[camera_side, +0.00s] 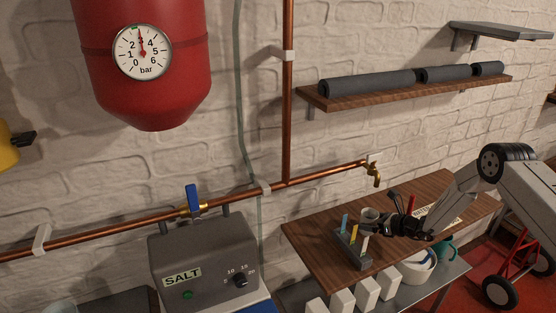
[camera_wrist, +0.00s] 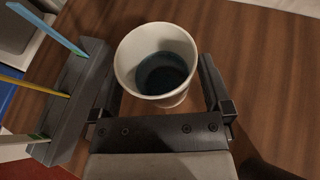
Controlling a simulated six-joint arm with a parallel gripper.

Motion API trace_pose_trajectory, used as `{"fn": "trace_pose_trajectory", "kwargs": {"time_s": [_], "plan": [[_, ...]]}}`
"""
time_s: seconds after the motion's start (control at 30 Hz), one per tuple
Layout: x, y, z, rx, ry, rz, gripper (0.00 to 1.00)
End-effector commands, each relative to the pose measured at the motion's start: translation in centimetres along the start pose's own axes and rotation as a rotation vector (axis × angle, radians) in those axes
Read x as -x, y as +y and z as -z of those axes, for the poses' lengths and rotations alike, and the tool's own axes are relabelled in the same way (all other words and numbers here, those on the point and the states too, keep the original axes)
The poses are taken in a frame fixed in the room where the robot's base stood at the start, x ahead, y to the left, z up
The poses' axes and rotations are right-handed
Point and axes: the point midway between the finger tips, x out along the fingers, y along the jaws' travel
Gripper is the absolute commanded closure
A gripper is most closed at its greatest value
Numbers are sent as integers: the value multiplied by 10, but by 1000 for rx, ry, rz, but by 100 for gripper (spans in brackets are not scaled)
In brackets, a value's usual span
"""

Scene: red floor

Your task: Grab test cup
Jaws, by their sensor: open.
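A white cup (camera_wrist: 181,99) with dark blue liquid or a dark inside stands on the wooden table, seen from above in the wrist view. My gripper (camera_wrist: 158,80) is open, with one black finger on each side of the cup. The right finger is close to the cup wall; I cannot tell whether either finger touches it. In the side view my gripper (camera_side: 388,220) is dark and partly hard to make out.
A grey holder (camera_wrist: 75,105) with several coloured strips stands close to the left finger; it also shows in the side view (camera_side: 351,250). The wooden tabletop (camera_wrist: 260,60) is bare to the right. A brass tap (camera_side: 374,174) hangs over the table's back.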

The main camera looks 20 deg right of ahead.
Motion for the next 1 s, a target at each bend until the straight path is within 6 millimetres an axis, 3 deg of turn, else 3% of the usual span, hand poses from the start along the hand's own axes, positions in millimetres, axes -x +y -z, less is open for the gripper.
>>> {"fn": "trace_pose_trajectory", "kwargs": {"time_s": [0.57,0.67,0.87,1.0], "plan": [[-3,0,0,0,0,0,0],[-3,0,0,0,0,0,25],[-3,0,0,0,-1,0,89],[-3,0,0,0,-1,0,92]]}}
